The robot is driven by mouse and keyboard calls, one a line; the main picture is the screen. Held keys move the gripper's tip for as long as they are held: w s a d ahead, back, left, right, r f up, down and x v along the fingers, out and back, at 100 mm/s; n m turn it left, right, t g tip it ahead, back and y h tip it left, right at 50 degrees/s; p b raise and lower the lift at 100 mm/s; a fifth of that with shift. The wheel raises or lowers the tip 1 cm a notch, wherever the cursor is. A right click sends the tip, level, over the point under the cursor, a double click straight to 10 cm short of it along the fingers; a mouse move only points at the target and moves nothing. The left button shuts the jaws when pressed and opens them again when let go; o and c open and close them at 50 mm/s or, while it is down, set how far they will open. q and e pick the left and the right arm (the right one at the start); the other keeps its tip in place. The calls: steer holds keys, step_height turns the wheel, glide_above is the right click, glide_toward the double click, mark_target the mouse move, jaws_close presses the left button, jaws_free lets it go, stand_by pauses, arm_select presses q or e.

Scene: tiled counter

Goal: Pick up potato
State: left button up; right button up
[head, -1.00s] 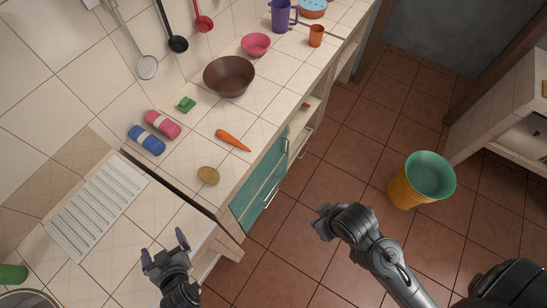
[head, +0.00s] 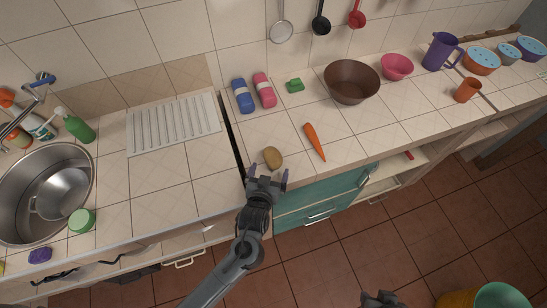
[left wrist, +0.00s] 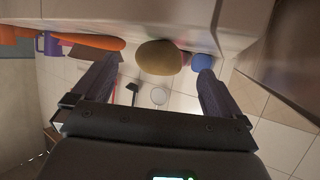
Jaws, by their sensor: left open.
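The brown potato (head: 272,158) lies on the tiled counter near its front edge, just right of the dark gap in the counter. My left gripper (head: 267,175) is open and close in front of the potato. In the left wrist view the potato (left wrist: 159,57) shows between and beyond the two spread fingertips of my left gripper (left wrist: 155,75), with nothing held. My right gripper (head: 380,298) shows only in part at the bottom edge of the head view, and its jaws cannot be made out.
A carrot (head: 315,141) lies right of the potato. A drying rack (head: 173,122) and sink (head: 20,215) are left.

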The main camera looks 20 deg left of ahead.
mark_target(271, 165)
arm_select(q)
steer(key=shift+x, duration=2.9)
steer(key=shift+a, duration=0.1)
steer(key=shift+c, duration=0.3)
steer(key=shift+r, duration=0.1)
steer(key=c, duration=1.1)
steer(key=shift+o, duration=0.2)
steer(key=shift+r+p, duration=0.2)
steer(key=shift+p, duration=0.1)
